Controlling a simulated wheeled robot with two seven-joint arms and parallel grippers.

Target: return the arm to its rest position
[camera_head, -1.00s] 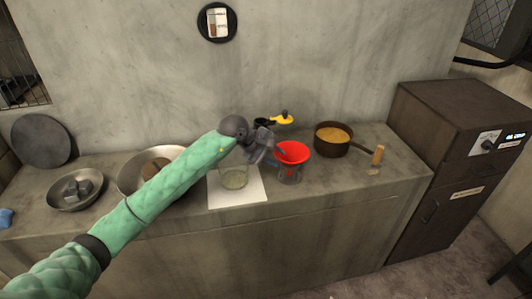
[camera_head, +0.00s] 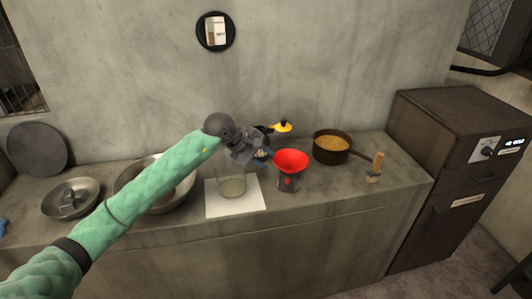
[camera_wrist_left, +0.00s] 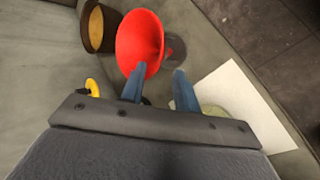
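My left arm reaches in from the left over the counter. My left gripper (camera_head: 262,154) is in the air above the back of the white sheet, left of a red bowl (camera_head: 291,160). In the left wrist view its two blue fingers (camera_wrist_left: 158,88) stand apart with nothing held between them. The red bowl also shows in the left wrist view (camera_wrist_left: 138,40), beyond the fingertips. It sits on a grey can-like stand (camera_head: 288,184), apart from the gripper. My right arm and gripper are not in view.
A glass jar (camera_head: 232,187) stands on the white sheet (camera_head: 235,209) below my wrist. A brown pot (camera_head: 331,158) stands at right, a yellow-topped object (camera_head: 282,127) behind. A large metal bowl (camera_head: 128,184), partly behind my arm, and a small bowl (camera_head: 56,208) are left.

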